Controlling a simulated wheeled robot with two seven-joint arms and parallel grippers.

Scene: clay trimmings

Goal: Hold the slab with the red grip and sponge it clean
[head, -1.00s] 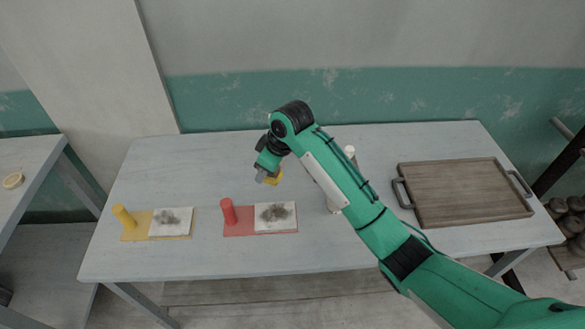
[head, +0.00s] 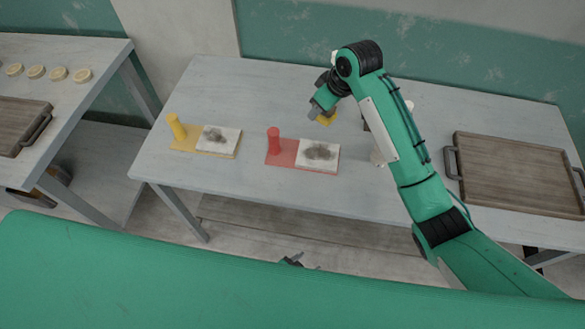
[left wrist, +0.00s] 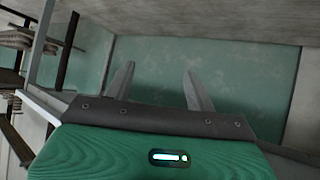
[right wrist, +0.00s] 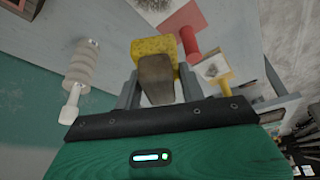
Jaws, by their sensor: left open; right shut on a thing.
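The white slab (head: 318,152) with a dark smudge lies on a red board with an upright red grip (head: 273,141) at its left end. The red grip also shows in the right wrist view (right wrist: 189,41). My right gripper (head: 317,111) is above the table, behind the red board. It is shut on the brown block (right wrist: 156,78) of a yellow sponge (right wrist: 152,47); the sponge also shows in the head view (head: 327,118). My left gripper (head: 292,260) is low, in front of the table and away from the slab. Its fingers stand apart, empty, in the left wrist view (left wrist: 157,80).
A second smudged slab (head: 219,139) lies left on a yellow board with a yellow grip (head: 176,127). A wooden tray (head: 520,174) stands at the right. A white ribbed object (right wrist: 80,72) is partly hidden behind my right arm. A side table with pale discs (head: 58,73) stands left.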

